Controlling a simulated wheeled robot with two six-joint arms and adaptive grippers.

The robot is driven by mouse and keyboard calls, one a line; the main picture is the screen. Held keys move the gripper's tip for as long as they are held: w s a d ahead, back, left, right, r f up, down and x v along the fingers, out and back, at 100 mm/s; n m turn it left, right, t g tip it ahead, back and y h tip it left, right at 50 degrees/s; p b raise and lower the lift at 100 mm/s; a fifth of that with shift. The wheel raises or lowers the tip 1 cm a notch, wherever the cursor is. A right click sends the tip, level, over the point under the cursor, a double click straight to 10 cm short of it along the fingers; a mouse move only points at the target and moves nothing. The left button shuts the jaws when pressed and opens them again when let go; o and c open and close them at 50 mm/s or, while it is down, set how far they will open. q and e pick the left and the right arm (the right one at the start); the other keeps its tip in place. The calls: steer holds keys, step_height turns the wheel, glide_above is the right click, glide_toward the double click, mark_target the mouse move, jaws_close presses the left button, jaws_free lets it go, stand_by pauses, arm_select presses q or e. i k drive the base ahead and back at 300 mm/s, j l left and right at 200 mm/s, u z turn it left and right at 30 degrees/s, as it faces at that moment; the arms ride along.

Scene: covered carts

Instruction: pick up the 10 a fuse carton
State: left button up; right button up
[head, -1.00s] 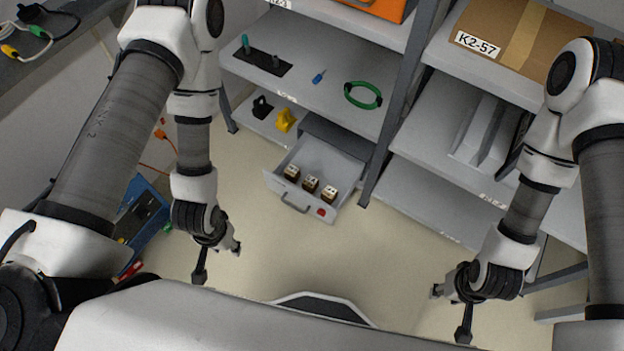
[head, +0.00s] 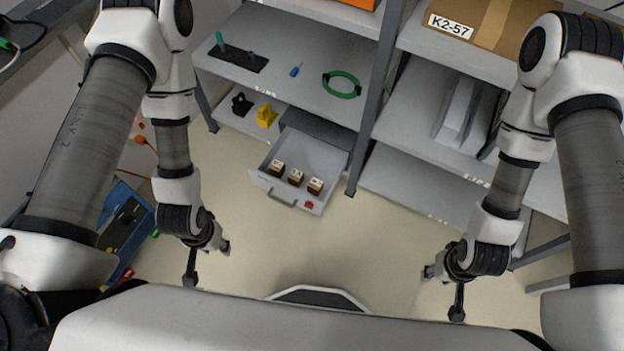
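Three small brown cartons with pale tops stand in a row in an open grey drawer (head: 262,181) low on the shelving: a left carton (head: 277,167), a middle carton (head: 296,177) and a right carton (head: 315,186). Their labels are too small to read, so I cannot tell which is the 10 A fuse carton. My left gripper (head: 208,265) is open and empty, nearer to me than the drawer and to its left. My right gripper (head: 443,292) is open and empty, nearer to me and to the drawer's right. Neither touches anything.
A shelf above the drawer holds a green cable loop (head: 342,85) and a blue screwdriver (head: 295,71). A yellow object (head: 266,116) sits on a lower shelf. A grey post (head: 375,100) stands right of the drawer. A blue case (head: 125,225) lies at left. Floor before the drawer is clear.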

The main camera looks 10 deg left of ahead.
mark_target(277, 169)
steer(key=i+j+z, duration=0.15)
steer(key=j, duration=0.25)
steer(key=i+j+z, duration=0.1)
steer(key=j, duration=0.3)
steer(key=i+j+z, duration=0.15)
steer(key=j, duration=0.25)
steer(key=i+j+z, duration=0.15)
steer(key=j, duration=0.3)
steer(key=j+z, duration=0.1)
steer(key=j, duration=0.35)
